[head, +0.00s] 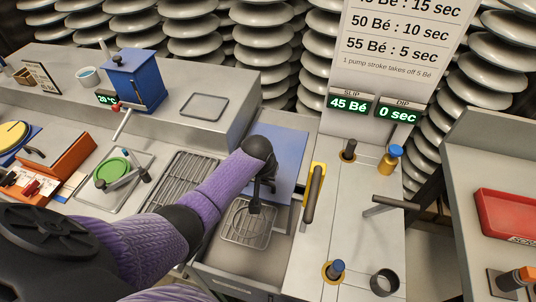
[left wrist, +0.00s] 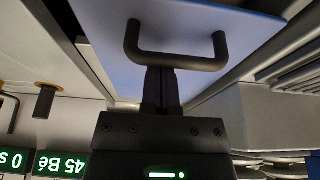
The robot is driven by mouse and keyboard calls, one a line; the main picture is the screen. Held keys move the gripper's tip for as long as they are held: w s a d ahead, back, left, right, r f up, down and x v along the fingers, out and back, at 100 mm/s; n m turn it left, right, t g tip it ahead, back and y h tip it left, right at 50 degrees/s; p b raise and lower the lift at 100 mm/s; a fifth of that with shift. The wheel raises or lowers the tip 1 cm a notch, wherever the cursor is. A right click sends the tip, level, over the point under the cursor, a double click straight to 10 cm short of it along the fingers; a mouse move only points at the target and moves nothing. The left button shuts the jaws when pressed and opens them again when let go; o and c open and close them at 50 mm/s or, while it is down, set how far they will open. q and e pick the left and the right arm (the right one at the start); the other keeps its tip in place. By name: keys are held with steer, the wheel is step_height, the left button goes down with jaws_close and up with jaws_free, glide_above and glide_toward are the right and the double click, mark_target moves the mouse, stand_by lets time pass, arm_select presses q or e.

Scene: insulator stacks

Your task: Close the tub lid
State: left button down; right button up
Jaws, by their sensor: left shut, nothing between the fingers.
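The tub lid (head: 287,143) is a blue panel, raised behind the steel tub. In the left wrist view the lid (left wrist: 210,22) fills the top and carries a black bar handle (left wrist: 178,62). The tub (head: 240,284) is open, with a wire basket (head: 246,228) inside. My left gripper (head: 256,207), on the purple-sleeved arm, hangs in front of the lid and above the basket. In the left wrist view its fingers (left wrist: 162,78) are shut and empty, with their tips at the handle bar; I cannot tell whether they touch it. My right gripper is not in view.
Right of the tub stands a steel counter with a yellow plate with a dark handle (head: 314,194), a blue-capped yellow bottle (head: 390,158) and displays. A wire rack (head: 183,172) lies left. A blue box (head: 137,79) stands on the back ledge.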

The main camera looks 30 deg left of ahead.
arm_select(q)
steer(key=s+p, duration=0.2)
steer(key=s, duration=0.1)
steer(key=s+d+r+p, duration=0.1)
steer(key=s+p, duration=0.1)
steer(key=p, duration=0.1)
steer(key=s+d+p, duration=0.1)
steer(key=s+p, duration=0.1)
steer(key=s, duration=0.1)
steer(key=shift+s+d+r, duration=0.15)
steer(key=shift+s+r, duration=0.1)
steer(key=shift+s, duration=0.1)
steer(key=s+d+f+p, duration=0.1)
steer(key=s+d+p, duration=0.2)
steer(key=s+p, duration=0.3)
steer(key=s, duration=0.5)
steer(key=shift+s+f, duration=0.25)
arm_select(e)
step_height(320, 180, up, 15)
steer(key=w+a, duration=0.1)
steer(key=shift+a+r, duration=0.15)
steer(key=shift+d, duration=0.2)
